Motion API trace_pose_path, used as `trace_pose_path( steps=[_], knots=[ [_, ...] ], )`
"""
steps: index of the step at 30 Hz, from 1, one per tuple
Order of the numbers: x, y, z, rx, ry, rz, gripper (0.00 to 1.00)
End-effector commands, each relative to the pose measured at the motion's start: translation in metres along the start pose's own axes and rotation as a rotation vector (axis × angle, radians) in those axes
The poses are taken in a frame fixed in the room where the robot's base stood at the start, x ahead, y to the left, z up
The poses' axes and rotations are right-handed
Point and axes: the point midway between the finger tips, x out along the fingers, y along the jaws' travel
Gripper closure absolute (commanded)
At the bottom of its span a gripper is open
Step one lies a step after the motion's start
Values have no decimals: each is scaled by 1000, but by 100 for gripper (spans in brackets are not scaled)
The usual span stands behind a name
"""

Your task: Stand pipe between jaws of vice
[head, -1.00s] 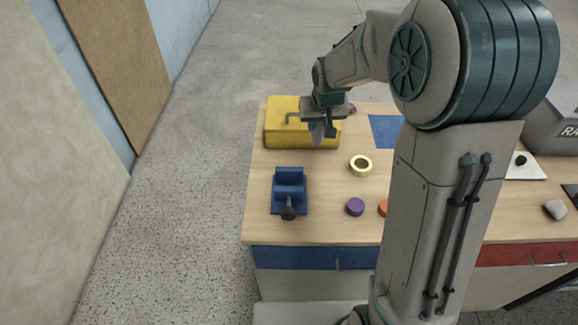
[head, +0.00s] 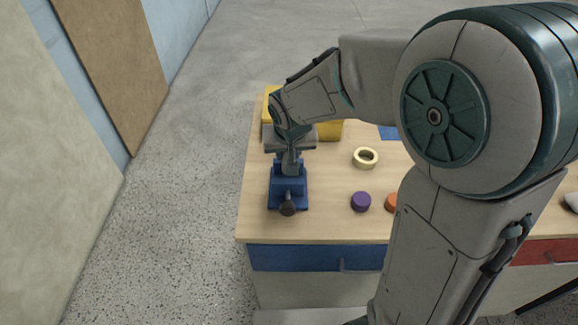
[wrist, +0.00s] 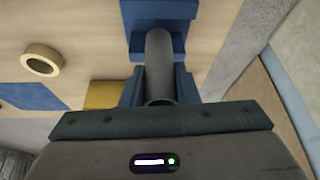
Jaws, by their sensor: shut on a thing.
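The blue vice (head: 288,192) stands near the left edge of the workbench, with its dark screw handle towards the front. My gripper (head: 291,158) is over the vice's rear part, pointing down. It is shut on the grey pipe, a round tube seen in the wrist view (wrist: 160,60). There the pipe runs in front of the blue vice (wrist: 160,12), with blue parts on both sides of it. The pipe's lower end and its exact fit between the jaws are hidden, so I cannot tell whether it touches the vice.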

Motion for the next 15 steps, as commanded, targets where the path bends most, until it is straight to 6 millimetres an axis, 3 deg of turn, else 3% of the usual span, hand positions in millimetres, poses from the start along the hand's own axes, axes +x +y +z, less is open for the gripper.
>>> trace_pose_path(
  steps=[9, 15],
  knots=[
    [34, 0, 14, -2, 0, 0, 95],
    [36, 0, 14, -1, 2, -1, 95]
  ],
)
